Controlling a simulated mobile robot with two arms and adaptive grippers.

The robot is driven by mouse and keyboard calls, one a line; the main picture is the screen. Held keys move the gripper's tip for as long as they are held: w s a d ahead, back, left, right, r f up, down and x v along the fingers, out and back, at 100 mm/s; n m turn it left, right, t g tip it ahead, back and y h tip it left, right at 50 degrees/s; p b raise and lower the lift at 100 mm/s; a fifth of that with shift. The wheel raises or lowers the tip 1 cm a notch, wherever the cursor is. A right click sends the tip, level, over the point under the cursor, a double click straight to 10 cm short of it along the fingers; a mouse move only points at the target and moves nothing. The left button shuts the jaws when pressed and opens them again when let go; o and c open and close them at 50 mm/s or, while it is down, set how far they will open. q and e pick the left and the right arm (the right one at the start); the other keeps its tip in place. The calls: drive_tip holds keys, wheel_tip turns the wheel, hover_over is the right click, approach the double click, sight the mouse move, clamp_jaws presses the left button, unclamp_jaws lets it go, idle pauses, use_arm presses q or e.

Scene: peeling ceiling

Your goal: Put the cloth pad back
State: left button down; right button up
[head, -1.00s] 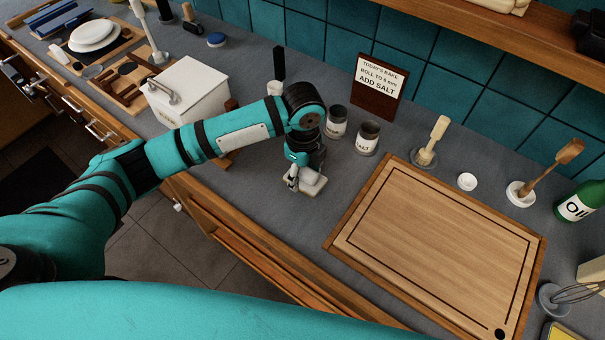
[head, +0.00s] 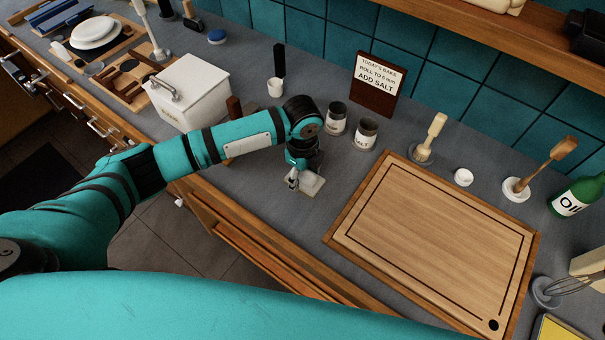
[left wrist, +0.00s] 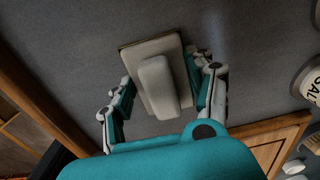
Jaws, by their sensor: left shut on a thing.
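The cloth pad (head: 313,184) is a flat beige block with a rounded grip on top. It is at the counter, left of the cutting board, and looks level. In the left wrist view the pad (left wrist: 157,86) shows between the two fingers, its raised grip in the middle. My left gripper (head: 303,180) is shut on it from above; it also shows in the left wrist view (left wrist: 165,88). I cannot tell whether the pad's underside touches the counter. My right gripper is out of view.
The cutting board (head: 432,246) is to the right. Two canisters (head: 351,128) and a sign (head: 375,84) stand behind the pad. A white box (head: 190,92) is to the left. The counter's front edge is close; grey counter around the pad is clear.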

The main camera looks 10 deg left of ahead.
use_arm(q)
drive_tip(key=shift+s+f, duration=0.4)
drive_tip(key=shift+f, duration=0.2)
drive_tip(key=c, duration=0.7)
unclamp_jaws()
drive_tip(key=shift+o, duration=1)
drive_tip(key=shift+a+f, duration=0.1)
drive_tip(key=shift+o, duration=0.2)
drive_tip(key=shift+w, duration=0.2)
drive_tip(key=shift+r, duration=0.3)
drive_tip(key=r+b, duration=0.2)
drive_tip(key=r, duration=1)
drive_tip(key=shift+w+r+b, duration=0.1)
drive_tip(key=shift+w+b, duration=0.1)
drive_tip(key=shift+b, duration=0.2)
drive_tip(key=shift+r, duration=0.45)
